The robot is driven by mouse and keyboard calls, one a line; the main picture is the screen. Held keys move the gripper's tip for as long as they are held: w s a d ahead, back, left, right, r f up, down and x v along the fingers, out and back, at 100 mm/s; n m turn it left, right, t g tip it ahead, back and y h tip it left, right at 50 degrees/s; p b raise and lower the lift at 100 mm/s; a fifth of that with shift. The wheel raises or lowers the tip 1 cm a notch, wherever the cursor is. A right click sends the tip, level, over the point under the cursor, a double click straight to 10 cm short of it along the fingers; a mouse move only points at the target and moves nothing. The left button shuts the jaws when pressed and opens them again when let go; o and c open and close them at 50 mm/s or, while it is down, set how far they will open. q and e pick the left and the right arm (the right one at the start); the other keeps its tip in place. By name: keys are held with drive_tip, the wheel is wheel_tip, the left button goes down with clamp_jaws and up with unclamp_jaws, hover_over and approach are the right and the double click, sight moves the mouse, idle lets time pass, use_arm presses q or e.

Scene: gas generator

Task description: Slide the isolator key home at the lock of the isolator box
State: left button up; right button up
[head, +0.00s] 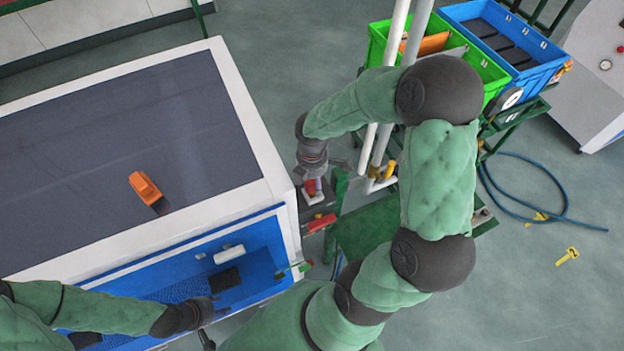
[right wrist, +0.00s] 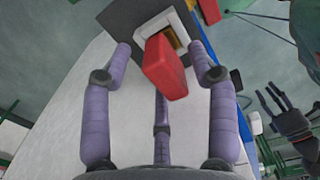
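The red isolator key (right wrist: 165,68) stands at the brass-coloured lock (right wrist: 179,39) of the isolator box (right wrist: 132,24) in the right wrist view. Its far end meets the lock area; I cannot tell how deep it sits. My right gripper (right wrist: 164,60) has its fingers on both sides of the key, with visible gaps, so it looks open around it. In the head view my right gripper (head: 312,174) is above the isolator box (head: 312,196), hiding much of the key. My left gripper (head: 207,335) is low at the left; its fingers look spread and empty in the right wrist view (right wrist: 265,108).
A red part (head: 321,222) sits just below the isolator box. A white cabinet with a dark top (head: 110,130) stands left, bearing an orange tool (head: 145,187). White vertical pipes (head: 388,95) rise close behind my right gripper. Green (head: 480,65) and blue (head: 530,60) crates stand at the back.

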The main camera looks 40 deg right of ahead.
drive_tip(key=shift+r, duration=0.15)
wheel_tip(320, 180, up, 10)
drive_tip(key=shift+w+r, duration=0.1)
drive_tip(key=shift+r, duration=0.8)
